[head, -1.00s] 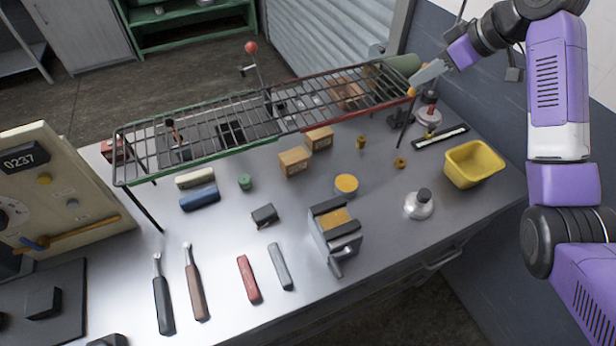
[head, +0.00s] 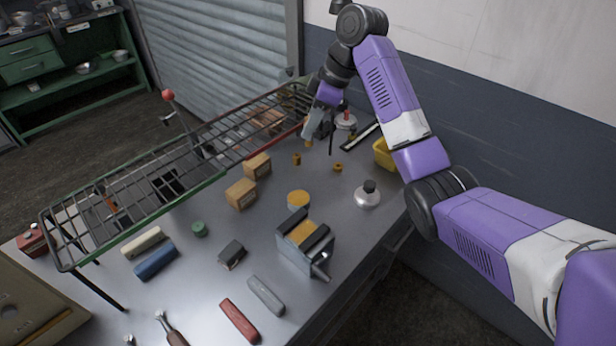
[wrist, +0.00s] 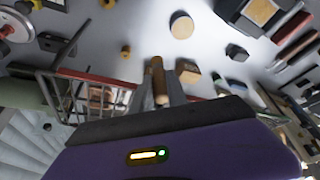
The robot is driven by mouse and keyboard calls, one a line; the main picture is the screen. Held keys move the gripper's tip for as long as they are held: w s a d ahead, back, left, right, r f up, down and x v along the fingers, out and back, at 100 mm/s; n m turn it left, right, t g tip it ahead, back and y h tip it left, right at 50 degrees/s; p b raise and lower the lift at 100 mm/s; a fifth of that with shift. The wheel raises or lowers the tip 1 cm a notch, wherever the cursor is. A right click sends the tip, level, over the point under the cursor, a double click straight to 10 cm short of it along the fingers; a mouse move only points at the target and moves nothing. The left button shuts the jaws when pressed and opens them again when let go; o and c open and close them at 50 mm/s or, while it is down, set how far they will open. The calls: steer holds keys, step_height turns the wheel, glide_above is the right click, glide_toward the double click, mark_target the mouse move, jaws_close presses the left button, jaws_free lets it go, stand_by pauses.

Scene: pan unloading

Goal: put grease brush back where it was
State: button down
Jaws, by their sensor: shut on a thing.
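My gripper (head: 311,132) is at the right end of the long wire rack (head: 218,179), above the back of the metal bench. It is shut on a thin wooden-coloured piece, which I take to be the grease brush (wrist: 158,76); it lies between the two fingers in the wrist view. In the head view only a small orange tip of the brush (head: 308,144) shows below the fingers. Its far end is hard to make out. I cannot tell whether it touches the rack or the bench.
Small brass parts (head: 297,159) and a yellow bin (head: 382,154) stand near my gripper. A red-topped round stand (head: 346,120) is just behind it. A silver oil can (head: 368,195), wooden boxes (head: 241,194) and a vise (head: 304,243) are nearer. Clear bench lies between the vise and oil can.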

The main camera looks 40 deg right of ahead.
step_height(320, 180, down, 15)
steer(key=shift+f+p, duration=0.1)
steer(key=shift+p, duration=0.75)
steer(key=shift+f, duration=0.1)
steer(key=c, duration=1.3)
jaws_free()
steer(key=b+v, duration=0.1)
steer(key=v, duration=1.1)
steer(key=shift+r, duration=0.2)
